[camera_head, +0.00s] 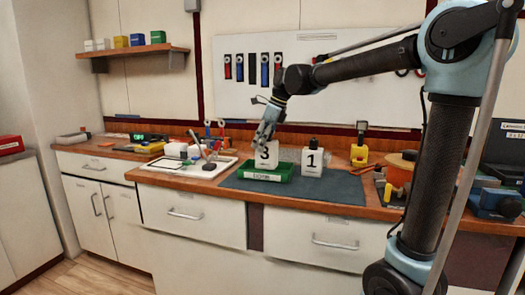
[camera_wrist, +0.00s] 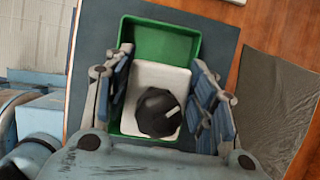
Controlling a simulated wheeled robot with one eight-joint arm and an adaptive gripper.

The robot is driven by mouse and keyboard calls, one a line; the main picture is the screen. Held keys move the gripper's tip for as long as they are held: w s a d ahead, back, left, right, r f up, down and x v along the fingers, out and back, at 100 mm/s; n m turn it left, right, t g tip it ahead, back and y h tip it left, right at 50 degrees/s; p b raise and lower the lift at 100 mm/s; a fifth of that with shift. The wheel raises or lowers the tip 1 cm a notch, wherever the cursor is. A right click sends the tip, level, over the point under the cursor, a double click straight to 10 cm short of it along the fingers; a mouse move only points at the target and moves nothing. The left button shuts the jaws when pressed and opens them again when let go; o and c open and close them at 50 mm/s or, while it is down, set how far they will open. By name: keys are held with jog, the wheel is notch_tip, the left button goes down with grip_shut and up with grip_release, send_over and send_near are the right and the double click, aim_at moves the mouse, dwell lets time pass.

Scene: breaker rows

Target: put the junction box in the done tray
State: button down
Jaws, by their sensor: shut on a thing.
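The junction box is a white block marked 3 (camera_head: 266,157) in the head view. A black round knob tops it in the wrist view, where its white top (camera_wrist: 145,75) shows. My gripper (camera_head: 264,139) is shut on the box, with a blue-padded finger on each side in the wrist view (camera_wrist: 160,100). The green done tray (camera_head: 265,174) lies on the dark mat, and the box is upright over or inside it. The tray's far part is empty in the wrist view (camera_wrist: 160,38). I cannot tell whether the box touches the tray floor.
A white box marked 1 (camera_head: 312,161) with a black top stands right of the tray on the mat (camera_head: 335,188). A white tray (camera_head: 188,166) with tools and small parts lies to the left. A yellow tool (camera_head: 359,153) stands behind at the right.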

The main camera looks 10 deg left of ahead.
jog(key=shift+f, duration=1.3)
jog(key=c, duration=0.7)
grip_release()
jog(key=shift+f, duration=0.1)
jog(key=v, duration=1.2)
